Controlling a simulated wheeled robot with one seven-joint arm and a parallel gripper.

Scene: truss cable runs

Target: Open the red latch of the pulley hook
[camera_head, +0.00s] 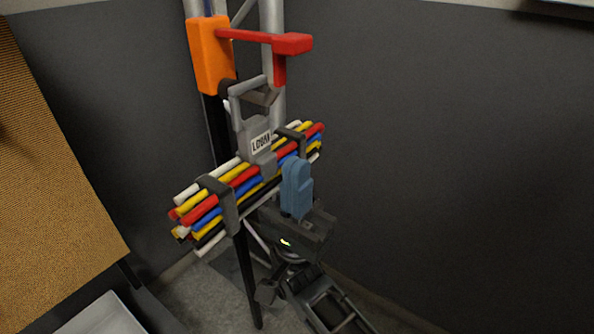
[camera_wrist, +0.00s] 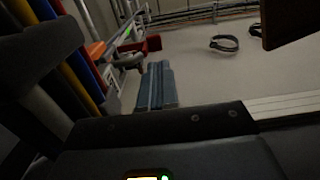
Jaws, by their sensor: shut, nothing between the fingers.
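The orange pulley hook body (camera_head: 209,58) is fixed high on the truss. Its red latch (camera_head: 292,44) reaches out to the right as a thin bar, with a block at its end pointing down. A grey labelled clamp (camera_head: 256,138) with a loop handle sits below it on the cable bundle. My gripper (camera_head: 296,168) has blue fingers pointing up, pressed together and empty, in front of the bundle's right part, below and apart from the latch. In the wrist view the shut fingers (camera_wrist: 159,72) point toward the red latch (camera_wrist: 151,43), with orange (camera_wrist: 97,49) to the left.
The bundle of coloured cables (camera_head: 225,197) crosses the truss, held by dark brackets (camera_head: 218,190). It is close on the left in the wrist view (camera_wrist: 75,58). A dark wall (camera_head: 440,150) lies behind. A dark ring (camera_wrist: 224,43) lies on the floor. Space right of the latch looks free.

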